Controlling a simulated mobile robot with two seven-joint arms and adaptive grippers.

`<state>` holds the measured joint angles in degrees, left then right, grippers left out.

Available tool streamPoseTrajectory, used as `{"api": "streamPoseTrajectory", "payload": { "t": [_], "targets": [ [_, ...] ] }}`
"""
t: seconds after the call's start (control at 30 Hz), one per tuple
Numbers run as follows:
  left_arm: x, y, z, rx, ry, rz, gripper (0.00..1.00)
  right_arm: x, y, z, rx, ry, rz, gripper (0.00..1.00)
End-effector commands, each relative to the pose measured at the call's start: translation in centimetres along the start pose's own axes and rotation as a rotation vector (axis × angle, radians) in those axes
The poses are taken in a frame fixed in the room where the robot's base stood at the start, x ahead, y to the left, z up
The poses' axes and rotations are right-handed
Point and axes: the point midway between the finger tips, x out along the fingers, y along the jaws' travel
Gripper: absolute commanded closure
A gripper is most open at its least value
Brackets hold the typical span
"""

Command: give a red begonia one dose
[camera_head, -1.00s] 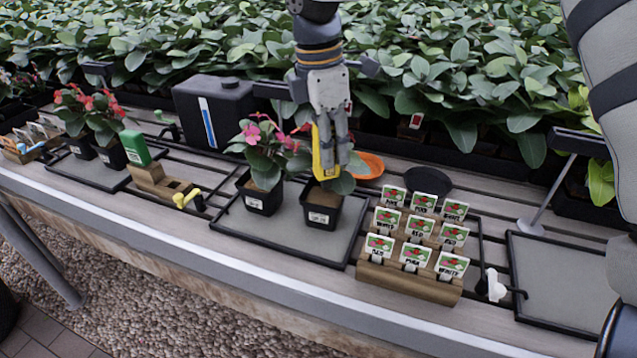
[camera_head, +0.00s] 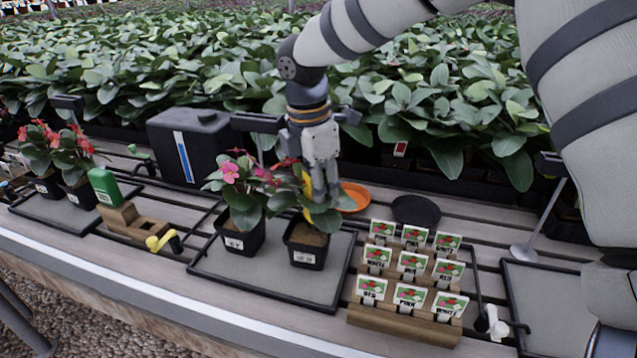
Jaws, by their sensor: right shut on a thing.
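My right gripper (camera_head: 319,188) points down over the right-hand potted plant on the middle tray (camera_head: 262,279). It is shut on a yellow tool (camera_head: 307,182), which is partly hidden by leaves. That plant's black pot (camera_head: 306,257) stands upright with a white label; a few reddish flowers show beside the gripper. Next to it stands a pink-flowered begonia (camera_head: 238,185) in a black pot. Two red-flowered begonias (camera_head: 60,150) stand in pots on the left tray (camera_head: 62,212). My left gripper is not visible.
A wooden stepped rack (camera_head: 402,322) of several picture labels stands right of the middle tray. An orange saucer (camera_head: 355,197) and a black saucer (camera_head: 416,211) lie behind it. A black tank (camera_head: 186,147) stands behind. The right tray (camera_head: 540,300) is bare where visible.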

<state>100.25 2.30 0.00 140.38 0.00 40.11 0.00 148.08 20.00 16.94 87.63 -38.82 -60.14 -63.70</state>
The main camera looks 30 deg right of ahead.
Motion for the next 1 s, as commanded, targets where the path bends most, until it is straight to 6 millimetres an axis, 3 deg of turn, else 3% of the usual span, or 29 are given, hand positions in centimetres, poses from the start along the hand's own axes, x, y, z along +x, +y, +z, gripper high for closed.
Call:
{"api": "streamPoseTrajectory", "payload": {
  "t": [1.0],
  "targets": [
    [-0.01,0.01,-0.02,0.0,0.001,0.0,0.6,0.46,0.02,-0.07,0.001,0.0,0.001,0.94]
  ]
}}
